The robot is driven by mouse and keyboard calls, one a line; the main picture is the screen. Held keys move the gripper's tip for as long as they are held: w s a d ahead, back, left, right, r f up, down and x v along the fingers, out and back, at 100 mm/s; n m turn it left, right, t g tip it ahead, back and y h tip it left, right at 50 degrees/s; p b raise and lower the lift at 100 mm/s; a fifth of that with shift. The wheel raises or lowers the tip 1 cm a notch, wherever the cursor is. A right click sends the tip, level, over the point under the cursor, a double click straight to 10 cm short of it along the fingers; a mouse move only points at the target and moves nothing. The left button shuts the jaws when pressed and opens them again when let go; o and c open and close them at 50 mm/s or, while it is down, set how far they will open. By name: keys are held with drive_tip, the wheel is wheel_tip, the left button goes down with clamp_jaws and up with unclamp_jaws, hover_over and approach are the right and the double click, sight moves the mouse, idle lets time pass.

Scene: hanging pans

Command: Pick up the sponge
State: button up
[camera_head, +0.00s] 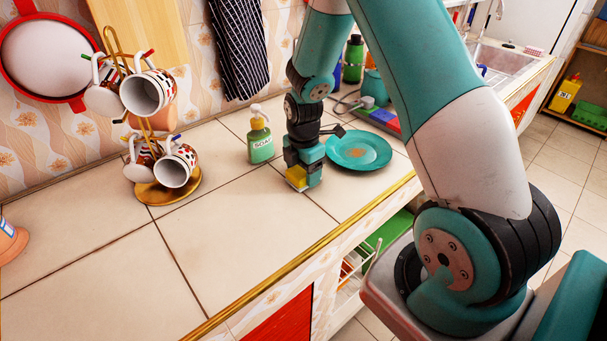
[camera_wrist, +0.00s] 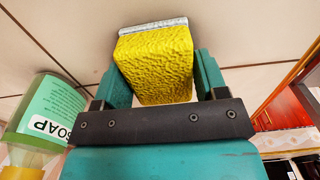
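The sponge (camera_wrist: 155,62) is a yellow block with a thin grey layer along its far edge. In the wrist view it sits between the two fingers of my gripper (camera_wrist: 163,82) and fills most of the space between them. I cannot tell whether both fingers press on it. In the head view, my gripper (camera_head: 304,177) points down at the counter, and the yellow sponge (camera_head: 296,175) shows at its tip, at or very near the counter top. The gripper hides part of the sponge.
A green soap bottle (camera_head: 261,140) stands just left of my gripper; it also shows in the wrist view (camera_wrist: 45,112). A teal plate (camera_head: 372,150) lies close on the right. A mug rack (camera_head: 152,192) stands farther left. The front left counter (camera_head: 230,235) is clear.

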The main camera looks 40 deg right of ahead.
drive_tip(key=c, duration=0.4)
drive_tip(key=shift+c, duration=0.2)
drive_tip(key=shift+r, duration=0.1)
wheel_tip(320, 180, up, 20)
drive_tip(key=b, duration=0.1)
drive_tip(key=shift+o, duration=0.3)
drive_tip(key=shift+f, duration=0.2)
